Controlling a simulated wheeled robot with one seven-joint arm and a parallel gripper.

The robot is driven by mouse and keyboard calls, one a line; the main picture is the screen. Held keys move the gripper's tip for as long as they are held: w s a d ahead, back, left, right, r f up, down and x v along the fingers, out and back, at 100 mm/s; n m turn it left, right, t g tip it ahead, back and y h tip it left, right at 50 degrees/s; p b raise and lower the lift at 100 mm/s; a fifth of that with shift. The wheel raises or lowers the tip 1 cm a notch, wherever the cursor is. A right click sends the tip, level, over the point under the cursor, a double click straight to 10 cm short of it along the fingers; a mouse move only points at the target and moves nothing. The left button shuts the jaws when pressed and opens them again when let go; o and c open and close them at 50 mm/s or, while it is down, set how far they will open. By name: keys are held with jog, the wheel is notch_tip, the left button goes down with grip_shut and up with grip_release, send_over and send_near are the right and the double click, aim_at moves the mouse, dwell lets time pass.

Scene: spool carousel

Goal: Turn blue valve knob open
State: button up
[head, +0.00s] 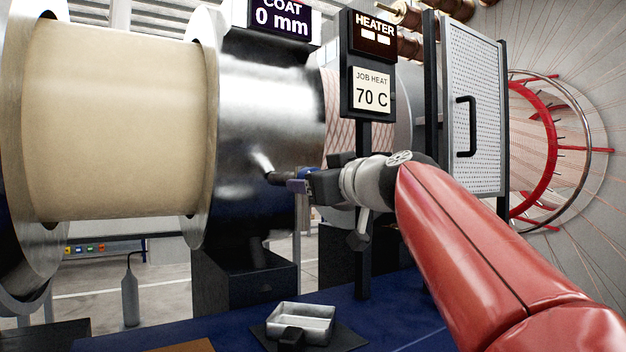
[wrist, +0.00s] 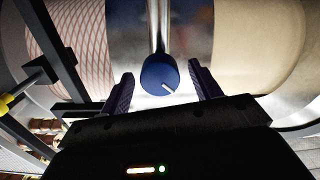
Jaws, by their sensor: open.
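The blue valve knob (wrist: 160,74) shows in the wrist view, round, with a white pointer mark on its face slanting to the lower right. It sits on the end of a metal stem in front of the shiny metal drum. My gripper (wrist: 158,88) is open, with one finger on each side of the knob. Gaps show between the knob and both fingers, the left one wider at the tip. In the head view my gripper (head: 292,185) is at the front of the metal drum (head: 265,110), and the knob is mostly hidden there by the gripper.
A large cream spool (head: 120,120) stands at the left. The heater display post (head: 370,75) with a "70 C" sign rises close behind my arm. A perforated panel door (head: 475,110) with a black handle is at the right. A metal tray (head: 300,318) sits on the blue deck below.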

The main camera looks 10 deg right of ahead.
jog(key=c, duration=1)
jog(key=shift+m, duration=0.3)
jog(key=shift+m+p, duration=0.35)
jog(key=shift+m, duration=8.25)
jog(key=o, duration=1)
